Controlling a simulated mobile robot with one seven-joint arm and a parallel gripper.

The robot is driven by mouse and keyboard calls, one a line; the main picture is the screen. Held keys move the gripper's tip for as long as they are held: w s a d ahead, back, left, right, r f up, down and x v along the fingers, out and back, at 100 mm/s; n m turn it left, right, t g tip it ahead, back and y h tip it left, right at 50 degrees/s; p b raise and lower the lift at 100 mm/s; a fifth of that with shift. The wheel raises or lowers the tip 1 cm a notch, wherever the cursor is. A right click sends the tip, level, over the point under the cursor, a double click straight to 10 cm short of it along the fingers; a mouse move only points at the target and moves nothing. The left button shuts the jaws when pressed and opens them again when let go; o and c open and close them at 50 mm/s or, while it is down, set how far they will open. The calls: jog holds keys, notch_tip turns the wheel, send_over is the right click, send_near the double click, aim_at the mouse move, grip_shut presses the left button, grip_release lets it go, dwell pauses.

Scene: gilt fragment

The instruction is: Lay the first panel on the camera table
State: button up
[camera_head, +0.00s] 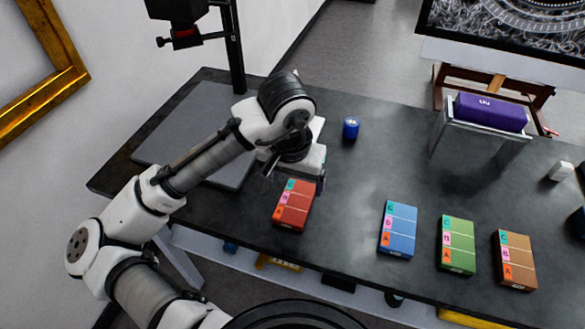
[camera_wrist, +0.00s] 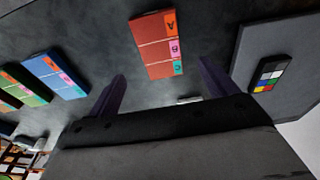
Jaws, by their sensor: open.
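A red panel (camera_head: 292,208) with coloured letter tags lies flat on the dark table, and it also shows in the wrist view (camera_wrist: 158,48). My gripper (camera_head: 295,178) is open and empty at the far end of the red panel. In the wrist view its two fingers (camera_wrist: 160,88) are spread apart, and the red panel lies beyond their tips. A blue panel (camera_head: 398,229), a green panel (camera_head: 457,244) and a brown panel (camera_head: 515,260) lie in a row to the right. The grey camera board (camera_head: 185,147) is at the left, partly hidden by my arm.
A camera on a black column (camera_head: 234,50) stands behind the grey board. A colour chart (camera_wrist: 269,75) lies on the board. A blue jar (camera_head: 351,128) and a stand with a purple block (camera_head: 490,111) are farther back. Bare table lies between red and blue panels.

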jog(key=shift+s+a+r, duration=0.1)
jog(key=shift+s+r, duration=0.05)
jog(key=shift+r, duration=0.9)
jog(key=shift+s+r, duration=0.15)
jog(key=shift+r, duration=0.85)
